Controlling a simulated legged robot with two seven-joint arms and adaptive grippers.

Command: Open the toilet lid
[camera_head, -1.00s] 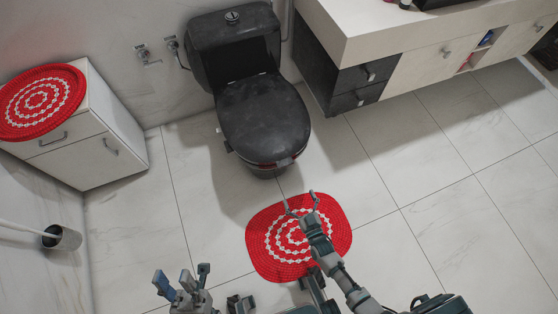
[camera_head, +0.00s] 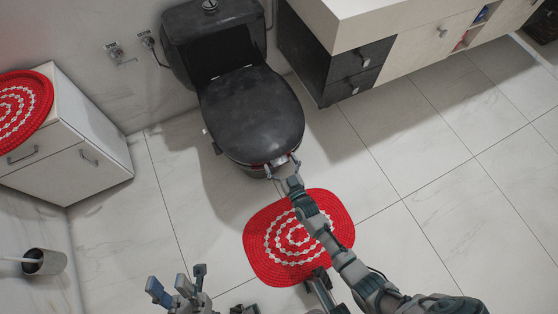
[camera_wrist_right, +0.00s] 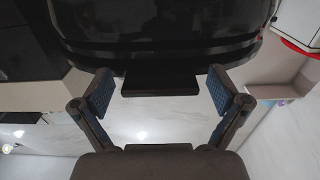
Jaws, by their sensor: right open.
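The black toilet (camera_head: 215,50) stands against the back wall with its lid (camera_head: 252,115) down. My right gripper (camera_head: 283,166) is at the front edge of the lid, with its fingers spread. In the right wrist view, the dark lid edge (camera_wrist_right: 160,50) fills the top. A small dark tab (camera_wrist_right: 160,84) sticks out from it between the open fingertips of my right gripper (camera_wrist_right: 162,90).
A red and white mat (camera_head: 262,240) lies on the floor in front of the toilet, under my right arm. A white cabinet (camera_head: 95,150) stands at the left, a vanity with drawers (camera_head: 400,60) at the right. A brush holder (camera_head: 45,262) is at the lower left. The right floor is clear.

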